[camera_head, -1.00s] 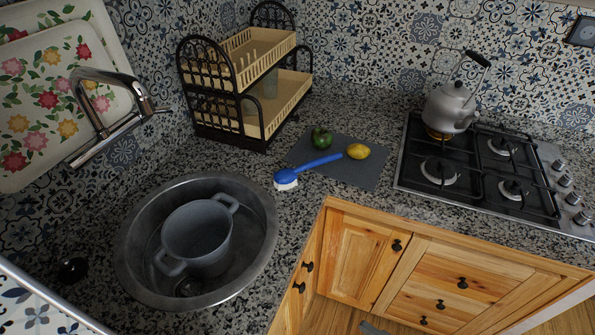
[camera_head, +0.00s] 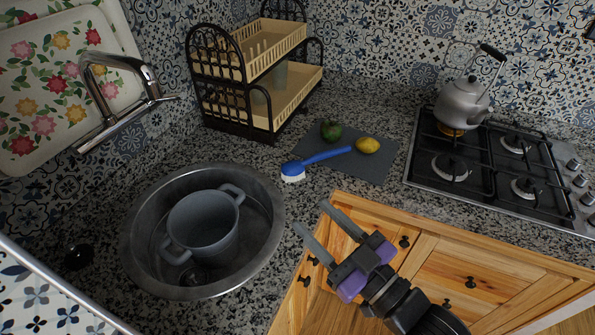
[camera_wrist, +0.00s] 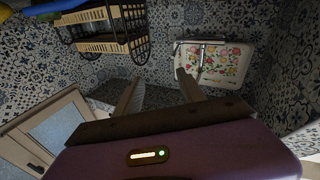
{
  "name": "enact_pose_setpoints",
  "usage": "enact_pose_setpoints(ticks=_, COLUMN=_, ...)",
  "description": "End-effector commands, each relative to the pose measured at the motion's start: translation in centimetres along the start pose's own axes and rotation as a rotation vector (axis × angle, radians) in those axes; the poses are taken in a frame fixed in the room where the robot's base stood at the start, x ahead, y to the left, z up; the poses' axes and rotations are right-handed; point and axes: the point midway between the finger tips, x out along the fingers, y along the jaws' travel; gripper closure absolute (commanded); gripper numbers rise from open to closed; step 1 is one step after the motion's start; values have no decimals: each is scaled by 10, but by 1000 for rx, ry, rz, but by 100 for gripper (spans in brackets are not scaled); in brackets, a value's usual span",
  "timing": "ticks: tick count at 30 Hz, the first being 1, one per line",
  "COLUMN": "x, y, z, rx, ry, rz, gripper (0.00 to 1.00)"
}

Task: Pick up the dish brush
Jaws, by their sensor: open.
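The dish brush (camera_head: 322,157) is blue with a white bristle head. It lies on the counter, its head on the granite at the left and its handle reaching over the dark grey cutting board (camera_head: 372,172). My gripper (camera_head: 312,217) is in front of the counter edge, below and right of the brush in the head view. Its two fingers are apart with nothing between them. In the wrist view my gripper (camera_wrist: 158,85) also shows its fingers spread and empty.
A green pepper (camera_head: 331,131) and a lemon (camera_head: 367,145) sit on the board by the handle. A round sink (camera_head: 268,225) with a grey pot (camera_head: 203,225) is at left. A dish rack (camera_head: 235,125) stands behind. A kettle (camera_head: 461,103) is on the stove (camera_head: 483,180).

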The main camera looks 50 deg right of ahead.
Motion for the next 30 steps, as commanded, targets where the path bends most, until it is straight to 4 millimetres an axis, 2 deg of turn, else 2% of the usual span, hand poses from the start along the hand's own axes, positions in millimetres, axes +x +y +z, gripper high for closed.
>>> enact_pose_setpoints(ticks=1, x=20, y=11, z=-2, rx=-1, ry=19, rz=25, gripper=53)
enact_pose_setpoints(ticks=6, x=76, y=54, z=-6, rx=28, ry=24, rz=125, gripper=53)
enact_pose_setpoints(ticks=15, x=158, y=144, z=-17, rx=208, ry=-14, rz=345, gripper=53)
enact_pose_setpoints(ticks=20, x=188, y=192, z=-19, rx=383, ry=-57, rz=473, gripper=53)
enact_pose_setpoints(ticks=24, x=205, y=228, z=-13, rx=587, ry=-112, rz=582, gripper=53)
enact_pose_setpoints(ticks=27, x=214, y=246, z=-5, rx=763, ry=-165, rz=655, gripper=53)
enact_pose_setpoints(ticks=30, x=218, y=255, z=9, rx=957, ry=-236, rz=723, gripper=53)
